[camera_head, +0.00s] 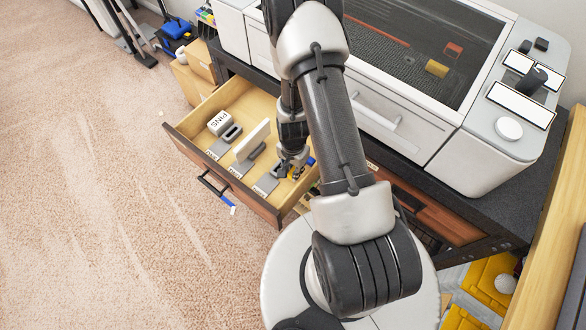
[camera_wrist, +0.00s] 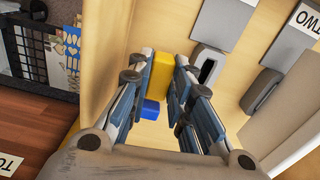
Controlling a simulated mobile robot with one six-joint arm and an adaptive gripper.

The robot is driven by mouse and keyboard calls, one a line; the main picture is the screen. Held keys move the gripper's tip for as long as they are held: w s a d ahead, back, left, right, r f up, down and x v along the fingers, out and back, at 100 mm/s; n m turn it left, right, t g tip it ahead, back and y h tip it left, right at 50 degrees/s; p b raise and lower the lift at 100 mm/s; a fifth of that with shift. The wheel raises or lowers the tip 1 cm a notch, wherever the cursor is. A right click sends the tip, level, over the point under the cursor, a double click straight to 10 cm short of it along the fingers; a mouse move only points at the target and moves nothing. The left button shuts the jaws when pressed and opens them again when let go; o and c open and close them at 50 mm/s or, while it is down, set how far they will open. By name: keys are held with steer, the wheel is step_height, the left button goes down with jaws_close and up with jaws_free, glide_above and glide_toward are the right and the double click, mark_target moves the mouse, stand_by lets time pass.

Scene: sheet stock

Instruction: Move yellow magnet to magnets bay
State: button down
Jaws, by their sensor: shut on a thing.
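My gripper (camera_wrist: 163,82) is shut on the yellow magnet (camera_wrist: 160,72), a small block between the fingertips. In the head view my gripper (camera_head: 287,167) is low inside the open wooden drawer (camera_head: 183,138), at its right end, and only a sliver of yellow shows there. A blue block (camera_wrist: 151,109) lies just beside the yellow one; it also shows in the head view (camera_head: 310,162). Grey plates and dark-slotted holders (camera_wrist: 208,64) stand in the drawer near the gripper. I cannot read which bay is the magnets bay.
A white box marked PINS (camera_head: 221,123) and an upright pale slab (camera_head: 251,141) stand in the drawer. A white machine (camera_head: 400,130) with a dark bed is behind, holding a yellow block (camera_head: 437,68) and a red one (camera_head: 454,50). Carpet (camera_head: 90,200) is open at left.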

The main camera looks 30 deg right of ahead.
steer(key=shift+f, duration=0.1)
steer(key=shift+f+b, duration=0.45)
steer(key=shift+b, duration=0.05)
stand_by(0.5)
steer(key=shift+f+b, duration=0.65)
steer(key=shift+f, duration=0.05)
steer(key=shift+f+b, duration=0.65)
steer(key=shift+f, duration=0.15)
stand_by(0.4)
steer(key=c, duration=1.4)
jaws_free()
